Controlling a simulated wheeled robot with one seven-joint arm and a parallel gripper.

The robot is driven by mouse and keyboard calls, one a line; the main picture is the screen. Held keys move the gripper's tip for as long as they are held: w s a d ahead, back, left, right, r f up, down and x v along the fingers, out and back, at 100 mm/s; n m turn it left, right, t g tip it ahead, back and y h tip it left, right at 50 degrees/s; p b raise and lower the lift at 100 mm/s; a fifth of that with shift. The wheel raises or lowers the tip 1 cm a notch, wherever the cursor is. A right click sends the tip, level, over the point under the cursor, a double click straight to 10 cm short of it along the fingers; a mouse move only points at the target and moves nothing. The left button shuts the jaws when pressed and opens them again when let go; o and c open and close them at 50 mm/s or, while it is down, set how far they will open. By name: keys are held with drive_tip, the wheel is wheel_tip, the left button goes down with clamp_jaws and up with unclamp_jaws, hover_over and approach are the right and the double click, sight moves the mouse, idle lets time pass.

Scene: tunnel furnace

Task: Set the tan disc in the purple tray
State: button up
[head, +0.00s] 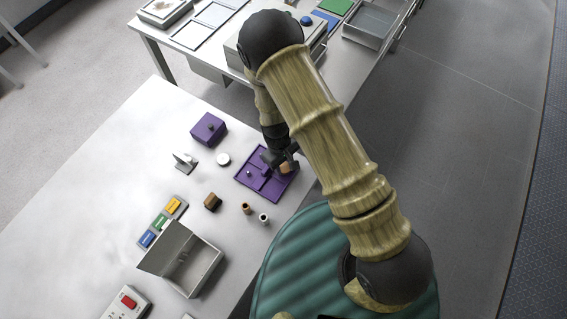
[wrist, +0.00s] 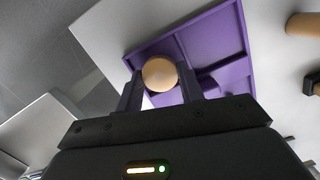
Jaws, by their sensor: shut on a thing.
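The purple tray (head: 250,188) lies flat on the white table, with low walls and inner dividers. It also shows in the wrist view (wrist: 222,38), beyond my fingers. My gripper (head: 278,162) is over the tray's right part. In the wrist view its two fingers (wrist: 160,88) are shut on the tan disc (wrist: 159,73), which is round and light tan. The disc shows over one side of the tray; I cannot tell whether it touches the tray floor. In the head view the tan disc (head: 285,168) shows small under the gripper, partly hidden by it.
A purple box with a knob (head: 208,128), a white disc (head: 223,159), a brown block (head: 212,202) and two small cylinders (head: 246,208) stand near the tray. An open grey box (head: 190,262) stands lower left. The table's left part is clear.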

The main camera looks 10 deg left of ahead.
sight(284, 166)
drive_tip(key=shift+f+b, duration=0.35)
drive_tip(key=shift+f, duration=0.05)
idle(0.6)
drive_tip(key=o, duration=1)
drive_tip(key=c, duration=0.3)
drive_tip(key=shift+o, duration=1.3)
drive_tip(key=shift+r+p, duration=0.45)
drive_tip(key=shift+r, duration=0.15)
drive_tip(key=o, duration=0.4)
drive_tip(key=shift+r, duration=0.2)
drive_tip(key=shift+o, duration=0.2)
drive_tip(key=shift+r+p, duration=2.05)
drive_tip(key=shift+r, duration=0.8)
